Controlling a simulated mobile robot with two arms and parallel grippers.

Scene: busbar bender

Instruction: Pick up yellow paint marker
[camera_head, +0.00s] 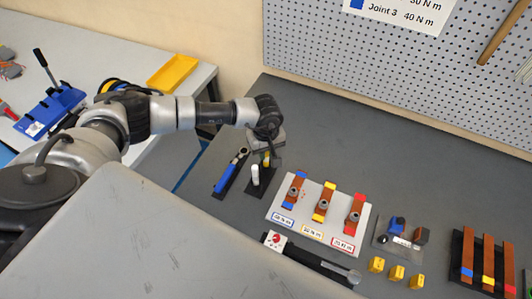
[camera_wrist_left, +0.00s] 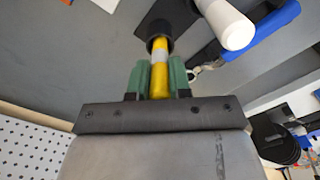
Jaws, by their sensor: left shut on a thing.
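The yellow paint marker (camera_wrist_left: 160,72) has a pale band and a black end (camera_wrist_left: 159,37). My left gripper (camera_wrist_left: 160,80) is shut on it, with green finger pads on both sides. In the head view a small part of the yellow marker (camera_head: 267,160) shows under my left gripper (camera_head: 267,148), above the dark stand. I cannot tell whether the marker touches the stand. My right gripper is out of view.
A white marker (camera_head: 255,175) stands close by, with a blue-handled wrench (camera_head: 225,178) to its left. A white board (camera_head: 323,242) with three coloured busbar joints lies to the right. Yellow blocks (camera_head: 397,272) sit farther right. The bench behind is clear.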

